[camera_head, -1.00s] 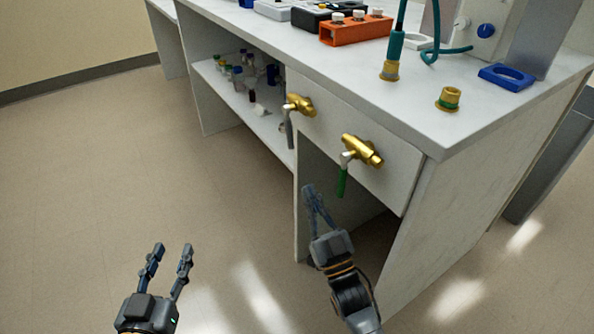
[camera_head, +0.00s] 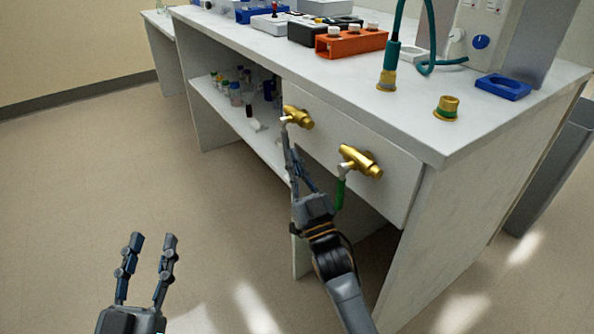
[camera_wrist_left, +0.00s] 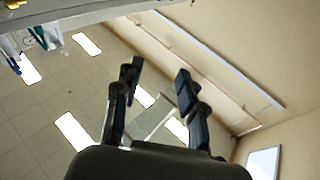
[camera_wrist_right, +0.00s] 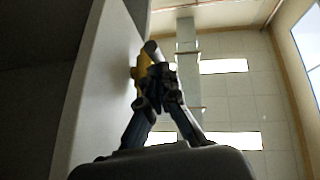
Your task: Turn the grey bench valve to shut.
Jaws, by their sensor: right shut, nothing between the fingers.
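The grey bench valve (camera_head: 298,117) is a brass body on the bench's front panel, the left one of two. In the right wrist view the shut fingertips (camera_wrist_right: 160,74) are close beside the brass (camera_wrist_right: 141,72); contact is unclear. My left gripper (camera_head: 154,240) is open and empty over the floor at lower left.
A second brass valve (camera_head: 361,161) with a green lever (camera_head: 340,194) hangs just right of my right gripper. An orange rack (camera_head: 350,42), a blue holder (camera_head: 503,87) and a teal hose (camera_head: 389,62) stand on the benchtop. The floor at left is clear.

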